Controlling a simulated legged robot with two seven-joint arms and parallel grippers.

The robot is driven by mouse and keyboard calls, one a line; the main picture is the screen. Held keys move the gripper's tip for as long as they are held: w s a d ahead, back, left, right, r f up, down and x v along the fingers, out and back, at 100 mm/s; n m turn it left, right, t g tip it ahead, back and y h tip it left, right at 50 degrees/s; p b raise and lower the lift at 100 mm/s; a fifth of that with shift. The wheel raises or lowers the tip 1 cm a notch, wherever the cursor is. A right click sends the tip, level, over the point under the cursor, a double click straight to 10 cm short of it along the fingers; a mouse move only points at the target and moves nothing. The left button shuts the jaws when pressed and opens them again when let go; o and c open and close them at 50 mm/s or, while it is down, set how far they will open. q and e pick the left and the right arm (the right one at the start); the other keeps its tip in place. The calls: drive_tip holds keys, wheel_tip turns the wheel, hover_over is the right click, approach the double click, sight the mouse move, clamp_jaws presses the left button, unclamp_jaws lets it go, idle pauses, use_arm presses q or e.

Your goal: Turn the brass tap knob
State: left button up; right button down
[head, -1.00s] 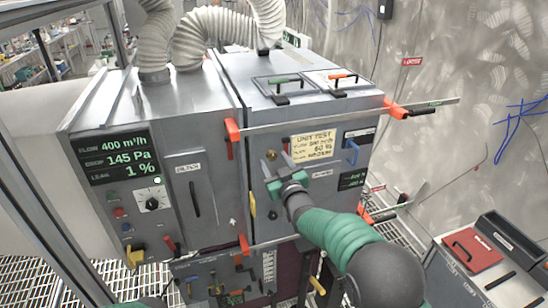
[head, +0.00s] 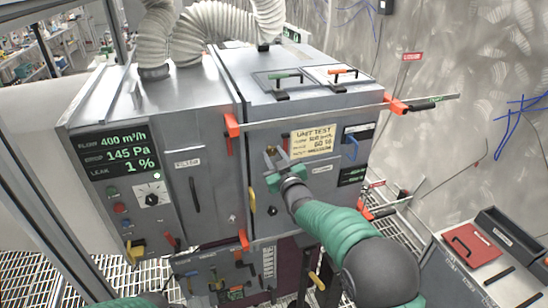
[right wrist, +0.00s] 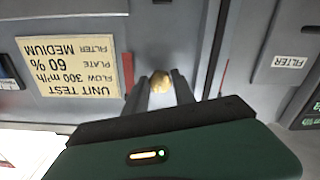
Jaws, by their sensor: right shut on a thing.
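The brass tap knob (right wrist: 160,82) is a small rounded gold piece on the grey front panel of the cabinet. In the right wrist view it sits between the two grey fingers of my right gripper (right wrist: 160,90), which is shut on it. In the head view my right gripper (head: 278,162) reaches the panel from the lower right, and its fingers partly cover the knob (head: 270,150). My left gripper is out of view.
A yellow "UNIT TEST" card (head: 313,141) is right of the knob. A yellow handle (head: 252,201) and a small dark brass-like piece (head: 272,211) are below. An orange-ended bar (head: 320,116) crosses above. A display (head: 118,154) is at the left.

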drive_tip(key=shift+f+n+b, duration=0.25)
drive_tip(key=shift+n+b, duration=0.05)
drive_tip(key=shift+b, duration=0.1)
drive_tip(key=shift+r, duration=0.2)
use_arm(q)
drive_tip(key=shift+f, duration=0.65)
use_arm(e)
drive_tip(key=c, duration=1)
unclamp_jaws()
drive_tip(key=shift+c, duration=0.2)
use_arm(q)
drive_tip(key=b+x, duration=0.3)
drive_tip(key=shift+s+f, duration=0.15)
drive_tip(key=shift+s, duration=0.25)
use_arm(e)
drive_tip(key=v, duration=1.6)
drive_tip(key=shift+s, duration=0.4)
